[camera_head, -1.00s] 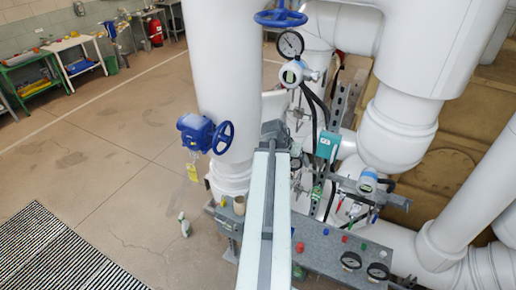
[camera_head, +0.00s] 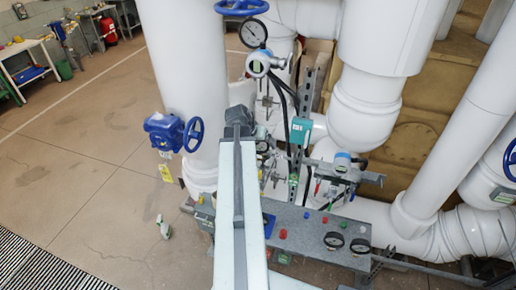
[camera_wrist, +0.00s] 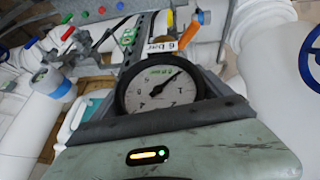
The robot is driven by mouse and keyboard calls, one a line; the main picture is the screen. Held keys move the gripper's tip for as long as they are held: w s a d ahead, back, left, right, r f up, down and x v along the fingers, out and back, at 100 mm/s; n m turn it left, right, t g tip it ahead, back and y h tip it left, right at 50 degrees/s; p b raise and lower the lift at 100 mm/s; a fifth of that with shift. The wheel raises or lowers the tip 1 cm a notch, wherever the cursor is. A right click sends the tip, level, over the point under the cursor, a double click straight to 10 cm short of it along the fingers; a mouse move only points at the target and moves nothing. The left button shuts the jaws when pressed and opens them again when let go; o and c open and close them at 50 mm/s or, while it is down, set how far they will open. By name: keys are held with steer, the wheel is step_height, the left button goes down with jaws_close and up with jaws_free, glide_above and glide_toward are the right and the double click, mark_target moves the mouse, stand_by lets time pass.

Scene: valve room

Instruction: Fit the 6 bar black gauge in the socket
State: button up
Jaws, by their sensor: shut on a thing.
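My gripper (camera_wrist: 162,108) is shut on a black-rimmed gauge (camera_wrist: 158,86) with a white dial. The dial faces the wrist camera and carries small green lettering, too small to read surely. In the head view my gripper (camera_head: 240,120) is at the far end of my arm, in front of the pipework, and hides the held gauge. A white "6 bar" label (camera_wrist: 163,45) shows just beyond the gauge's rim in the wrist view. The socket cannot be made out clearly; the gauge and gripper cover the area below the label.
A grey bench (camera_head: 305,222) holds two black gauges (camera_head: 333,240) (camera_head: 360,246) and small coloured caps. Another dial gauge (camera_head: 252,33) stands on the pipework near a teal box (camera_head: 301,130). A blue handwheel valve (camera_head: 194,134) is left of my gripper. Open floor lies left.

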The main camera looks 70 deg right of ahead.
steer(key=shift+w+d+f+b, duration=0.1)
steer(key=shift+d+f+b, duration=0.05)
steer(key=shift+d, duration=1.6)
steer(key=shift+w+d+f+b, duration=0.1)
steer(key=shift+d+f+b, duration=0.05)
steer(key=shift+d, duration=1.55)
steer(key=shift+a, duration=0.1)
steer(key=shift+f, duration=0.15)
steer(key=shift+f+b, duration=0.3)
steer(key=shift+b, duration=0.1)
steer(key=shift+f, duration=0.1)
steer(key=shift+f+b, duration=0.35)
steer(key=shift+b, duration=0.15)
steer(key=shift+f, duration=0.1)
